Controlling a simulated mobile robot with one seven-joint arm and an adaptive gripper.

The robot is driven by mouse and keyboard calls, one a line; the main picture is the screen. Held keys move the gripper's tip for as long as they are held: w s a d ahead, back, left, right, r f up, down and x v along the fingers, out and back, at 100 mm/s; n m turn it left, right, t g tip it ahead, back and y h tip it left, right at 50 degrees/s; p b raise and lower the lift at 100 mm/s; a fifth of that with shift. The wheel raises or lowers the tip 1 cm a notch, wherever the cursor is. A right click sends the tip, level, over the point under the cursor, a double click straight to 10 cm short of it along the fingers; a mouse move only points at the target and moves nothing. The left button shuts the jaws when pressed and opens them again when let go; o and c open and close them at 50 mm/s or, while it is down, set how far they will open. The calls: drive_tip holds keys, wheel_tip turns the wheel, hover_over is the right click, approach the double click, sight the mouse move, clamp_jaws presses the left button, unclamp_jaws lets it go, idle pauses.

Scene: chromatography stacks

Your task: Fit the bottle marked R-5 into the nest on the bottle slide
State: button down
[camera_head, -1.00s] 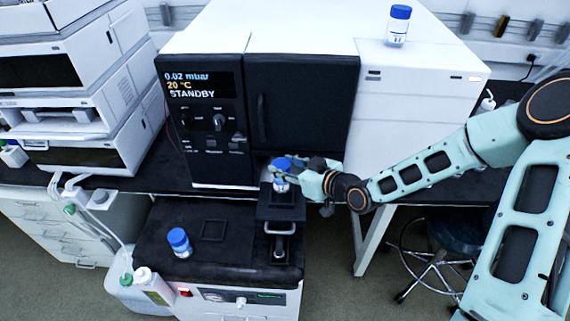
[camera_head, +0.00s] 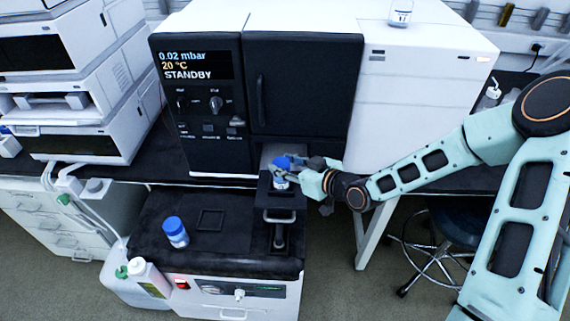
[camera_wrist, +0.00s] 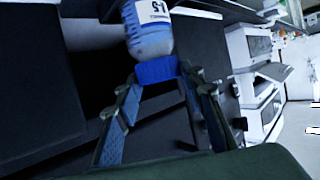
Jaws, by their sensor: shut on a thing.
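My gripper (camera_head: 302,164) is shut on the blue cap of a clear, white-labelled bottle (camera_head: 281,181). In the wrist view the fingers of my gripper (camera_wrist: 158,78) pinch the cap, and the bottle (camera_wrist: 149,38) extends beyond them. Its label is partly visible and ends in "-5"; the first character is not clear. The bottle is upright over the black bottle slide (camera_head: 281,213), in front of the dark instrument. The nest is hidden under the bottle, and I cannot tell whether the bottle is seated in it.
Another blue-capped bottle (camera_head: 176,233) stands on the black bench top (camera_head: 225,245), left of a square outline (camera_head: 210,220). A further bottle (camera_head: 402,12) stands on the white cabinet. The instrument's display (camera_head: 195,66) reads STANDBY. A stool (camera_head: 445,225) is at the right.

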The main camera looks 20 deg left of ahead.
drive_tip(key=shift+f+b, duration=0.3)
drive_tip(key=shift+b, duration=0.05)
drive_tip(key=c, duration=1.2)
unclamp_jaws()
drive_tip(key=shift+s+d, duration=0.1)
drive_tip(key=v, duration=1.1)
drive_tip(key=shift+s+d+r, duration=0.15)
drive_tip(key=shift+d+r, duration=0.1)
